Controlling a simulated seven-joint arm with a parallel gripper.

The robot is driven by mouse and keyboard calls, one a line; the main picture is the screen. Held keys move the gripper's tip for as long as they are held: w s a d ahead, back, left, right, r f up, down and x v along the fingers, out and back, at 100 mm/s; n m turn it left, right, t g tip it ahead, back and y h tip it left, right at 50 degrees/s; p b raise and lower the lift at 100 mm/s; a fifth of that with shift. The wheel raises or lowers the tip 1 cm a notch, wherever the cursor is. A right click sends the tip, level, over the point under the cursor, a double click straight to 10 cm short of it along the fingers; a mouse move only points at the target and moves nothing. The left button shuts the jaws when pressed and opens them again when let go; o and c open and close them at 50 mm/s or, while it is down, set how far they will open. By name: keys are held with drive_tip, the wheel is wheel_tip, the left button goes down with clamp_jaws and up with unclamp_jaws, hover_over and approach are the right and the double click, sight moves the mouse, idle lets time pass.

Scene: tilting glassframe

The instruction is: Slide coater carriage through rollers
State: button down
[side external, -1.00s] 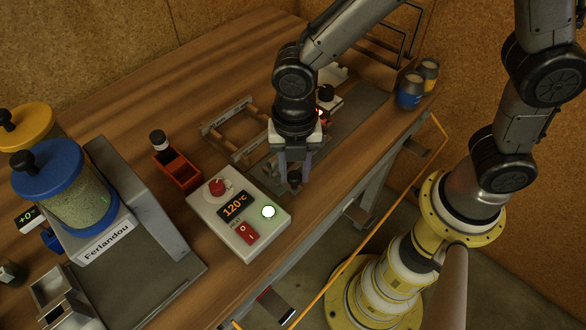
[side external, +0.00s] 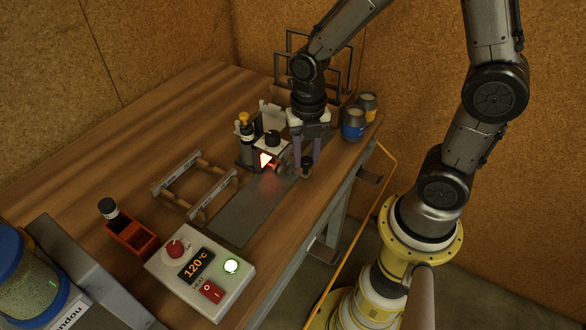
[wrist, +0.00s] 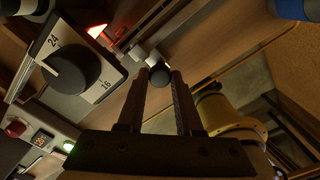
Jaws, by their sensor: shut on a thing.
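My gripper (side external: 306,158) points down beside the heated roller unit (side external: 271,153), its fingers shut on the dark round knob (side external: 308,172) of the coater carriage. The knob (wrist: 160,75) also shows between the fingertips in the wrist view. The carriage body is mostly hidden, so I cannot tell how far it sits within the rollers. The roller unit is a white box with a black dial (wrist: 70,69) and an orange-red glow. A flat grey track (side external: 245,212) runs from the unit towards the control box.
A control box (side external: 200,268) reading 120°C with a lit green button stands at the track's near end. A wooden frame (side external: 195,184) lies left of the track. The near track is clear.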

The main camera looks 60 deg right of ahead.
drive_tip(key=shift+d, duration=0.95)
drive_tip(key=c, duration=0.6)
unclamp_jaws()
wheel_tip(320, 180, up, 14)
drive_tip(key=shift+f, duration=0.1)
